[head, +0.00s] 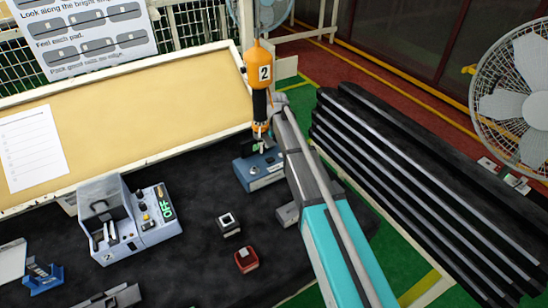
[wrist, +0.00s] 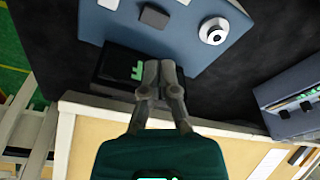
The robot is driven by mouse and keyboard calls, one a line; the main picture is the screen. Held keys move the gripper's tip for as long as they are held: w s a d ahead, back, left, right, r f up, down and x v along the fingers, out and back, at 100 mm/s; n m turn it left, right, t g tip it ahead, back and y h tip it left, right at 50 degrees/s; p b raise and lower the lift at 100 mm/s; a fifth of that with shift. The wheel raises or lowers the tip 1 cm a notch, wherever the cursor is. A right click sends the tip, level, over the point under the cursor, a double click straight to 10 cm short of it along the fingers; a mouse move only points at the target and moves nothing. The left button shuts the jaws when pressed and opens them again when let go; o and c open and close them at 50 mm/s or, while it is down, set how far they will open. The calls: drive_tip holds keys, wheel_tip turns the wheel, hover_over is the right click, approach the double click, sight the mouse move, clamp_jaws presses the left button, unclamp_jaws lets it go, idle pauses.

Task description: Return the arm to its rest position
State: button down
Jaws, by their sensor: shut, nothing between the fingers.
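My gripper (wrist: 160,68) is shut with nothing between its fingers. In the wrist view its fingertips are in front of a blue box (wrist: 170,30) with a dark panel and green display digits (wrist: 137,73); I cannot tell if they touch. In the head view my teal and grey arm (head: 335,235) reaches from the bottom right up to this blue box (head: 265,172). The gripper end there is small and partly hidden by the arm and by a hanging orange tool marked 2 (head: 263,72).
A grey-blue machine with an OFF display (head: 150,228) stands left on the dark table. A tan board (head: 120,115) rises behind. Black slats (head: 400,170) and a fan (head: 515,95) stand at right.

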drive_tip(key=shift+s+d, duration=0.1)
drive_tip(key=s+d+f+m+h+b, duration=0.1)
drive_tip(key=s+d+m, duration=1.1)
drive_tip(key=s+d, duration=1.2)
drive_tip(key=shift+s+f+m+g+h+b, duration=0.35)
drive_tip(key=shift+s+f+m+g, duration=0.1)
drive_tip(key=shift+s, duration=0.45)
drive_tip(key=w+a+r+n+t+y+p, duration=0.1)
drive_tip(key=w+a+r+n+p, duration=0.2)
drive_tip(key=w+a, duration=0.7)
drive_tip(key=w+a+r+n+t+y+p, duration=0.1)
drive_tip(key=w+a+r+n+p, duration=0.3)
drive_tip(key=w+a, duration=0.7)
drive_tip(key=w+r+t+p, duration=0.1)
drive_tip(key=w+r, duration=0.1)
drive_tip(key=w, duration=0.1)
drive_tip(key=shift+w+f, duration=0.15)
drive_tip(key=shift+f, duration=0.05)
